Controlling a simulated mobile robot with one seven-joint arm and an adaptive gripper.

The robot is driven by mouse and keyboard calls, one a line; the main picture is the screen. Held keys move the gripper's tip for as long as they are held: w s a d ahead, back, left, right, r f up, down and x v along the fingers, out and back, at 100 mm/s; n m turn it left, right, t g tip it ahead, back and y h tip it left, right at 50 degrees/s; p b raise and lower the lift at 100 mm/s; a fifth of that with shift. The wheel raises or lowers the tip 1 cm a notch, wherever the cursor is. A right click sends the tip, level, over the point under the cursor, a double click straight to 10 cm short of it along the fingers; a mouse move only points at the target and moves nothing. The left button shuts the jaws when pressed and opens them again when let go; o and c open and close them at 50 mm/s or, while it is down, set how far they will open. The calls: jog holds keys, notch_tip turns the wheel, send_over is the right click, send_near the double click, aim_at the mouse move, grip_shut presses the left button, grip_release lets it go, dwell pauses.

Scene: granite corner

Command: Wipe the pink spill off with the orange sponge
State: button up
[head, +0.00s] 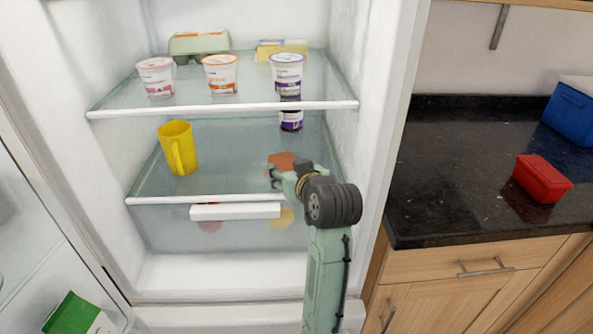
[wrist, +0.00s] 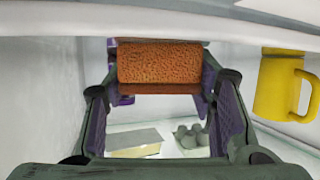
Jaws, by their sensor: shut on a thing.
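The orange sponge (head: 281,160) is in my gripper (head: 284,172), inside the fridge over the middle glass shelf (head: 225,180). In the wrist view the sponge (wrist: 160,65) sits between the two fingers, which are shut on it. I cannot tell whether it touches the shelf. I cannot make out the pink spill clearly in either view; the sponge and gripper cover part of the shelf.
A yellow mug (head: 178,148) stands left on the same shelf; a dark jar (head: 291,116) stands behind. Yogurt cups (head: 221,75) and an egg carton (head: 199,44) are on the shelf above. The fridge's right wall (head: 345,150) is close to my arm.

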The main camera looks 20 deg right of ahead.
aim_at(249, 183)
jog(key=shift+w+a, duration=0.45)
jog(key=shift+a, duration=1.1)
jog(key=shift+w+a, duration=0.45)
jog(key=shift+a, duration=1.05)
jog(key=shift+w+a, duration=0.45)
jog(key=shift+a, duration=1.1)
jog(key=shift+f, duration=0.15)
jog(key=shift+d, duration=0.1)
jog(key=shift+s+d, duration=0.3)
jog(key=shift+d, duration=0.75)
jog(key=shift+s+d, duration=0.3)
jog(key=shift+d, duration=0.75)
jog(key=shift+s+d, duration=0.3)
jog(key=shift+d, duration=0.75)
jog(key=shift+s+d, duration=0.3)
jog(key=shift+d, duration=0.65)
jog(key=shift+s+d, duration=0.25)
jog(key=shift+d, duration=0.7)
jog(key=shift+s+d, duration=0.3)
jog(key=shift+d, duration=0.65)
jog(key=shift+r, duration=1.65)
